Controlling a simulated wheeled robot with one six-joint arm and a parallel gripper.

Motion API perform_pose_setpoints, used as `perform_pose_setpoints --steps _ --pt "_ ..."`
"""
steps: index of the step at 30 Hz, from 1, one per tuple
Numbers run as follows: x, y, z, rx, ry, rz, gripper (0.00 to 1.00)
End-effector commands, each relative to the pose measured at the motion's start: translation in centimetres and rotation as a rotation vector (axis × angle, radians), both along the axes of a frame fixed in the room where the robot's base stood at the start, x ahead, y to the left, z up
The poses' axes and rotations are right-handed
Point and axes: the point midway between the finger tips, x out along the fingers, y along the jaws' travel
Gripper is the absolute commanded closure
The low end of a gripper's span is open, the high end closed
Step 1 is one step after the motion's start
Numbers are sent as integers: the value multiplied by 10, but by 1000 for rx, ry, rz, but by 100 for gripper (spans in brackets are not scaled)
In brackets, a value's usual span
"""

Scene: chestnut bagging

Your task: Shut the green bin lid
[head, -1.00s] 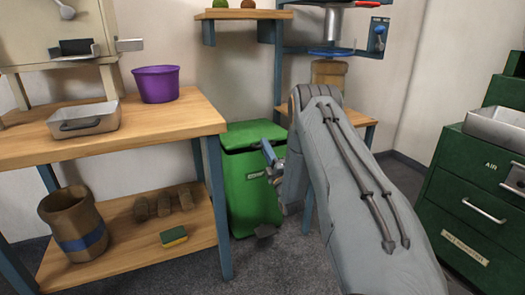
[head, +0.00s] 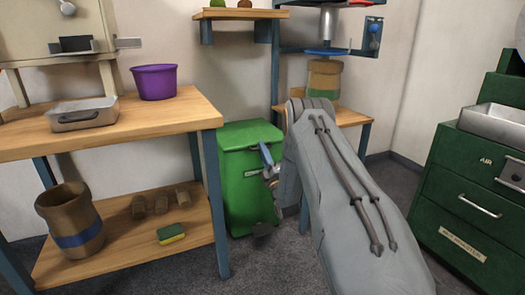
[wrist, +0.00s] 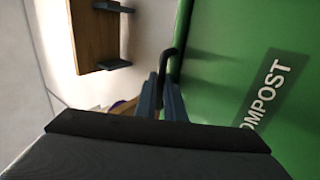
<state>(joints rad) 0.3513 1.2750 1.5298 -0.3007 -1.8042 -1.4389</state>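The green bin (head: 238,195) stands on the floor right of the workbench. Its green lid (head: 245,135) looks down on the bin in the head view; a small gap cannot be ruled out. My gripper (head: 266,158) is at the bin's upper front, just below the lid's front edge. In the wrist view the green bin front with its COMPOST label (wrist: 268,93) fills the right. The fingertips (wrist: 162,84) are close together beside a dark hooked bar (wrist: 169,53) near the green edge. Whether they grip this bar is unclear. My arm hides the bin's right side.
The workbench (head: 150,120) stands close on the left, with a purple tub (head: 155,84) and metal pan (head: 82,115) on top. A small wooden table (head: 346,115) stands behind my arm. Green drawers (head: 470,195) are at the right. Some floor is clear in front.

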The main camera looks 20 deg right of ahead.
Motion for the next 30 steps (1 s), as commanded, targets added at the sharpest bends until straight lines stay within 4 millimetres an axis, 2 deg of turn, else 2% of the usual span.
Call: perform_pose_setpoints --steps 1,5,19,30 --pt "7 3 2 -3 7 4 83" --pt "3 3 0 -3 7 4 83" --pt "-60 1 -35 0 3 1 83" --pt "-68 0 -39 0 -2 0 83"
